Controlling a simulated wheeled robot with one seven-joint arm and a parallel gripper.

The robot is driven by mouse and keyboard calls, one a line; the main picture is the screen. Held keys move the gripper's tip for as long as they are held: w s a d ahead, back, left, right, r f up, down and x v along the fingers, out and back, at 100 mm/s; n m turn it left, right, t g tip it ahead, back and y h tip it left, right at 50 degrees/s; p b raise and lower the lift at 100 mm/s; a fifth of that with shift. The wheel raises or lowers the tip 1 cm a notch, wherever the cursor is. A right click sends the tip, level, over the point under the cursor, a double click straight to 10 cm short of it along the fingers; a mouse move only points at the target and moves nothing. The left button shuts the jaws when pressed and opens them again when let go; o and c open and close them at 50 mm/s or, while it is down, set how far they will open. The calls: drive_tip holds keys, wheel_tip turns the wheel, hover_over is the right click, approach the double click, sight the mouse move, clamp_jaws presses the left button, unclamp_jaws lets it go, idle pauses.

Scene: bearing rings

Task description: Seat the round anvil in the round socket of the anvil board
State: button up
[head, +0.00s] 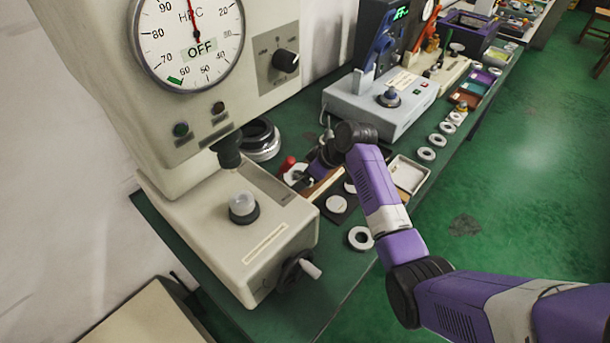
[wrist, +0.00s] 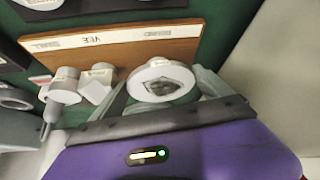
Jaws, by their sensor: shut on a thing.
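In the wrist view my gripper (wrist: 162,88) is shut on a round white-rimmed piece (wrist: 149,72) with a dark grey patch on its face, which I take for the round anvil. The brown anvil board (wrist: 185,45) lies just beyond it, with "VEE" and two blurred labels along its far edge. Two pale pieces, one round (wrist: 65,85) and one squarish (wrist: 98,80), stand left of the held piece. The round socket cannot be made out. In the head view my gripper (head: 312,172) is small beside the board, and the held piece is not clear.
The hardness tester (head: 265,235) with its handle stands close on the left. A dark mat (head: 328,210) with white discs, a ring (head: 360,239) and a white tray (head: 422,168) lie nearby. A red-topped object (head: 287,165) stands near my gripper. A grey instrument (head: 375,110) stands behind.

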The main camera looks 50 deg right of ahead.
drive_tip(key=shift+r, duration=0.25)
drive_tip(key=shift+r+p, duration=0.35)
drive_tip(key=shift+p, duration=0.1)
drive_tip(key=o, duration=1.8)
drive_tip(key=shift+f, duration=0.1)
drive_tip(key=shift+b+v, duration=0.35)
drive_tip(key=shift+v, duration=3.6)
